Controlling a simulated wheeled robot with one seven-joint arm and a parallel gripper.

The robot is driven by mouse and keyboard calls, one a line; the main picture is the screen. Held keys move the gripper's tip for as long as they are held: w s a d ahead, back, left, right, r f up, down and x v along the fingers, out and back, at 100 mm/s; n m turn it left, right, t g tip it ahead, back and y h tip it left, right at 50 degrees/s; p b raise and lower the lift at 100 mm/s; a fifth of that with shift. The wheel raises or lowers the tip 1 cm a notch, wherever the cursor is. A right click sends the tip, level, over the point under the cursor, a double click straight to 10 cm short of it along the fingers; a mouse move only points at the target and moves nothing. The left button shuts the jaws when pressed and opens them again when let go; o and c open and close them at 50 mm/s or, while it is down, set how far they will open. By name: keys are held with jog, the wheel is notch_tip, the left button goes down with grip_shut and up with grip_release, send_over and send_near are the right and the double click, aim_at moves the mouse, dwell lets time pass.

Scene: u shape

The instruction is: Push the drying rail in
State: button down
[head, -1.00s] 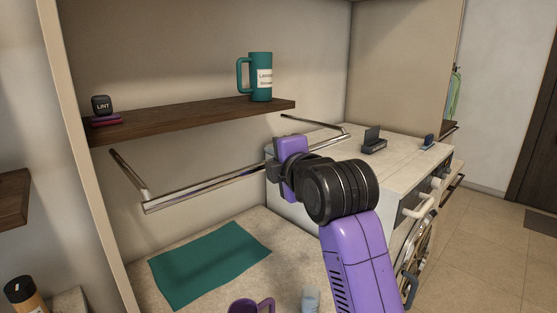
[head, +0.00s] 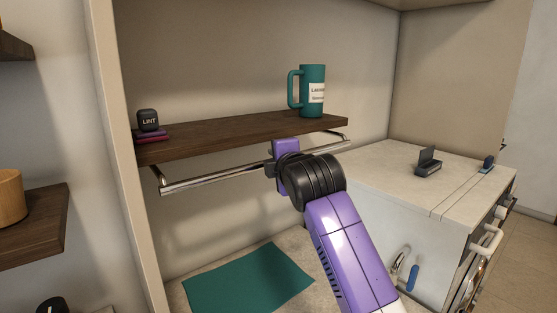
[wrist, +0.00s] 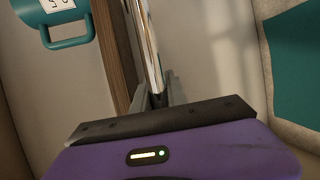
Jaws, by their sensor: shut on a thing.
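The drying rail (head: 222,181) is a chrome bar with bent side arms, just below and slightly in front of the dark wooden shelf (head: 240,134). Most of its side arms are hidden under the shelf, with short ends showing. My gripper (head: 272,163) is at the bar, right of its middle, partly hidden by my wrist in the head view. In the wrist view the bar (wrist: 150,45) runs between the fingers of my gripper (wrist: 158,92), which are shut on it, with the shelf edge (wrist: 117,55) close beside it.
A teal mug (head: 311,92) and a black lint box (head: 148,121) stand on the shelf. A teal cloth (head: 248,281) lies on the surface below. A white-topped cabinet (head: 400,180) stands at the right. A wall panel (head: 125,150) bounds the left.

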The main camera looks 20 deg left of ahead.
jog(key=shift+a, duration=0.1)
jog(key=c, duration=1.3)
grip_release()
jog(key=shift+w+a, duration=0.1)
jog(key=shift+b+v, duration=1.05)
jog(key=shift+v, duration=2.9)
jog(key=shift+f, duration=0.1)
